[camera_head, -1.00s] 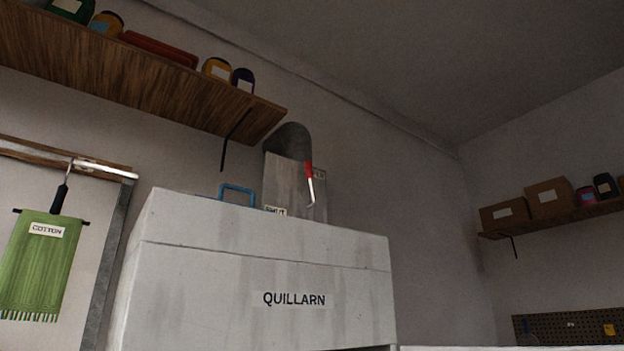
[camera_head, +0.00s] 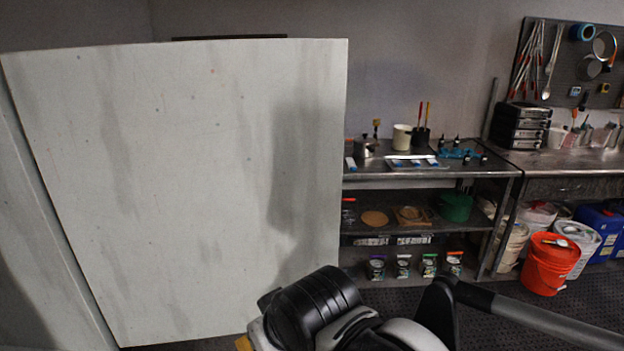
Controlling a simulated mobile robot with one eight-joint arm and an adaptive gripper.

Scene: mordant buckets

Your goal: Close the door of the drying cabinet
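The cabinet door (camera_head: 190,180) is a large pale grey panel with dark stains and small rust spots, filling the left half of the view. It stands open, swung out from the pale cabinet body (camera_head: 25,260) at the left edge. A dark seam runs down between them. Part of my arm, with black and grey rounded links, crosses the bottom of the view in front of the door's lower right corner. I cannot tell whether it touches the door. My gripper's fingers do not show. The cabinet's inside is hidden.
Right of the door, a metal shelf unit (camera_head: 430,172) holds jars, tools and a green pot (camera_head: 455,207). Further right stand an orange bucket (camera_head: 549,264), white buckets and blue containers (camera_head: 603,226).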

